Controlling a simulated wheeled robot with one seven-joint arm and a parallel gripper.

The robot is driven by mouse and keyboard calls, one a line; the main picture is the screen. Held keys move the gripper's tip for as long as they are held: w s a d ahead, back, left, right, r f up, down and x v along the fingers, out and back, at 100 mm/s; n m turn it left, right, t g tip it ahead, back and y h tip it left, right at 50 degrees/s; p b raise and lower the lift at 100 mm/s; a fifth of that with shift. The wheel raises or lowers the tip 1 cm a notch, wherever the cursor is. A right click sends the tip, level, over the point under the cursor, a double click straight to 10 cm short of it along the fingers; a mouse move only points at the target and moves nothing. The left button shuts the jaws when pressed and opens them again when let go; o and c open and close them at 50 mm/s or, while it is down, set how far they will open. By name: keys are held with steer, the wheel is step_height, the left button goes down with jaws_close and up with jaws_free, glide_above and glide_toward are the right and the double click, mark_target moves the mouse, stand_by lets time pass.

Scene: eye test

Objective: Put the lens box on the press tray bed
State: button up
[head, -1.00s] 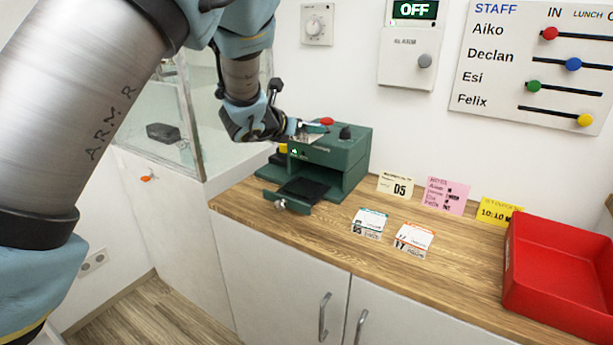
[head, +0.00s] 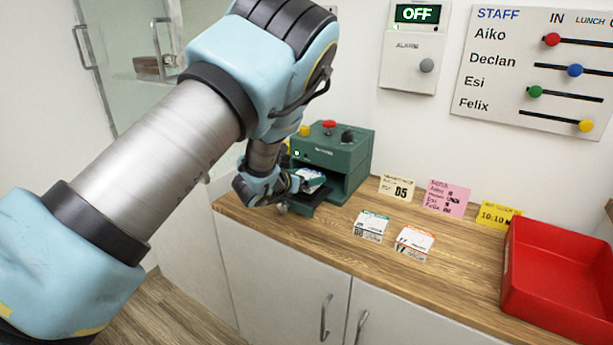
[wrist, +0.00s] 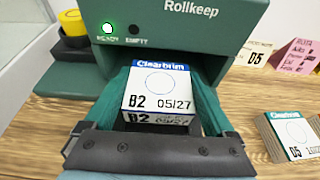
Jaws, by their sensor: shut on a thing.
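The lens box (wrist: 157,88) is white with a blue edge and reads Clearbrim, B2, 05/27. It also shows in the head view (head: 311,178), at the front of the green press (head: 335,155). My gripper (wrist: 160,84) is shut on the box, one finger on each side. The dark press tray (head: 306,201) is pulled out at the front of the press, and the box is over it. My gripper and the box hide much of the tray bed. I cannot tell whether the box touches the bed.
Two other boxes, one teal-edged (head: 371,225) and one orange-edged (head: 414,243), stand on the wooden counter (head: 455,275) to the right. A red bin (head: 555,285) is at far right. Note cards line the wall.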

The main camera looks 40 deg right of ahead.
steer(key=shift+f, duration=0.1)
steer(key=shift+f+b, duration=0.3)
steer(key=shift+b, duration=0.2)
steer(key=shift+f+b, duration=0.25)
steer(key=shift+b, duration=0.1)
steer(key=o, duration=1.1)
steer(key=shift+c, duration=0.2)
steer(key=shift+r, duration=0.1)
steer(key=shift+r+p, duration=0.45)
steer(key=shift+p, duration=0.2)
steer(key=b+v, duration=0.3)
steer(key=v, duration=0.9)
steer(key=shift+r, duration=0.15)
